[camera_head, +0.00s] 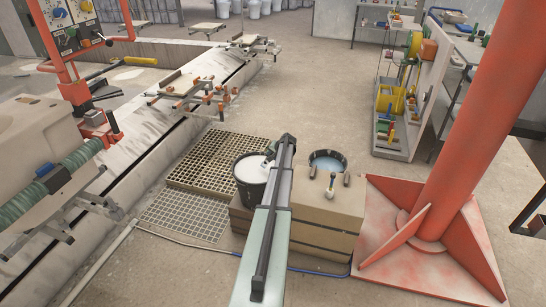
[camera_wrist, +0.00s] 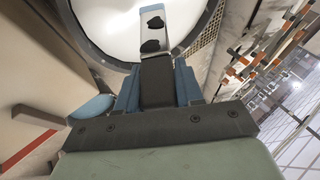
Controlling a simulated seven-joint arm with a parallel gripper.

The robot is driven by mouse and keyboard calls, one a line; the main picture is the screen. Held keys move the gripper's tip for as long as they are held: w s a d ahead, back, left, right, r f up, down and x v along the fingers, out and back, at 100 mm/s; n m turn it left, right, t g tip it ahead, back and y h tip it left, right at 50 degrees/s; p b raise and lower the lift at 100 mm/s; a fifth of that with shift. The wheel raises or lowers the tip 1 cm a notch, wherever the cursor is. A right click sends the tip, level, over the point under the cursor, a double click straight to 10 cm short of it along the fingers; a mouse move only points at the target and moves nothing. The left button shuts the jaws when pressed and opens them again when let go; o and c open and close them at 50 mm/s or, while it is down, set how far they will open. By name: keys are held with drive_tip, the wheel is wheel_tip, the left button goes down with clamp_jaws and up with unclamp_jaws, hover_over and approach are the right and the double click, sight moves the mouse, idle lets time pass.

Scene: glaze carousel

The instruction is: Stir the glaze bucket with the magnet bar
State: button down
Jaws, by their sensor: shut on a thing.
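The glaze bucket (camera_head: 237,184) is a black round tub with white glaze (camera_head: 249,166) in it, left of my arm's end. In the wrist view its dark rim curves around the white glaze (camera_wrist: 112,22). My gripper (camera_wrist: 157,72) has blue fingers shut on the dark grip of the magnet bar (camera_wrist: 152,47). The bar's pale flat end, with two black patches, points out over the white glaze. I cannot tell whether its tip touches the glaze. In the head view my gripper (camera_head: 270,153) is at the bucket's right side, and the bar is mostly hidden.
A tan block (camera_head: 315,210) stands right of the bucket, with a small pale-topped object (camera_head: 331,184) on it. Behind it is a tub of bluish liquid (camera_head: 327,161). Floor grates (camera_head: 215,160) lie left. A red column (camera_head: 470,130) rises at the right.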

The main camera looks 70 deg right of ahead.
drive_tip(key=shift+r, duration=2.1)
